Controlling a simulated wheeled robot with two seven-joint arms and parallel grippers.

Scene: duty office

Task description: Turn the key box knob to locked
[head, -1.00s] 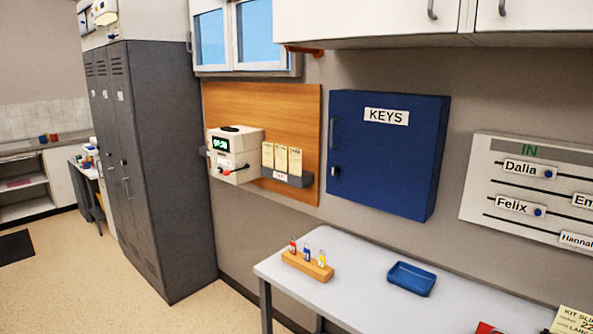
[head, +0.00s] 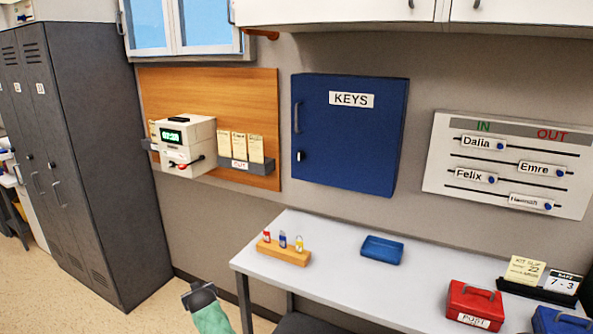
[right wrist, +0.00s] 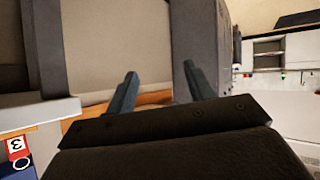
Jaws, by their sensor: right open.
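The blue key box (head: 352,170) labelled KEYS hangs on the wall in the head view, with its door shut. Its small light-coloured knob (head: 299,156) is at the left edge of the door, below a dark handle (head: 296,118). The knob's exact setting is too small to tell. In the right wrist view my right gripper (right wrist: 161,84) is open, with nothing between its fingers, and away from the key box.
A wooden rack (head: 284,254) with coloured key tags and a blue tray (head: 382,249) stand on the table (head: 340,279) below the box. A red box (head: 474,304) is at the right.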

